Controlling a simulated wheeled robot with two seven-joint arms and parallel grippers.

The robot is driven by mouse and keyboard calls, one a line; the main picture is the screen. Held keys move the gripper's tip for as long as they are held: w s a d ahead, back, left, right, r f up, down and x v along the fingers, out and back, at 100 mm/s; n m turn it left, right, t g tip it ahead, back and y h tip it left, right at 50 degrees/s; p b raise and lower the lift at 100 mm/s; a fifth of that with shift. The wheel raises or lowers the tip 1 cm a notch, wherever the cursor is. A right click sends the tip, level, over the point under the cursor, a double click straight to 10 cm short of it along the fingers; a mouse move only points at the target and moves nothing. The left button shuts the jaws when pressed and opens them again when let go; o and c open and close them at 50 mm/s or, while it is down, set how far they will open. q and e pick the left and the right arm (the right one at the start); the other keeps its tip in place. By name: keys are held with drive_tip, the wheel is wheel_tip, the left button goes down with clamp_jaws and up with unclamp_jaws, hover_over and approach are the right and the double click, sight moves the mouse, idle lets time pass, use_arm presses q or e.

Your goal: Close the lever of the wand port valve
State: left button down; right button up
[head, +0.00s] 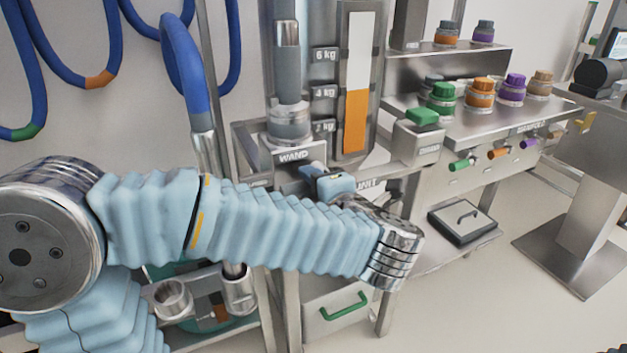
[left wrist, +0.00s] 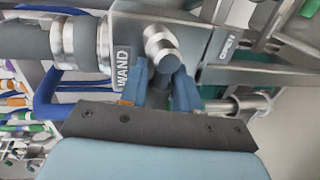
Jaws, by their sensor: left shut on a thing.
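The wand port valve (head: 291,152) is a metal block under a grey vertical pipe, labelled "WAND". It also shows in the left wrist view (left wrist: 200,38). My left gripper (head: 333,184) is in front of the valve, with the forearm covering much of the view below. The lever's full length and angle are hidden. My right gripper is not in view.
A level gauge (head: 356,95) with orange fill stands behind the valve. A bench with several coloured caps and a green-topped box (head: 422,118) is to the right. Blue hoses (head: 183,65) hang at the left. A drawer with a green handle (head: 344,307) is below.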

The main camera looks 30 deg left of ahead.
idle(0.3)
use_arm(q)
drive_tip(key=c, duration=1)
unclamp_jaws()
drive_tip(key=shift+o, duration=0.2)
drive_tip(key=b+v, duration=0.1)
drive_tip(key=v, duration=1.2)
drive_tip(key=shift+s+d, duration=0.2)
drive_tip(key=shift+d, duration=0.15)
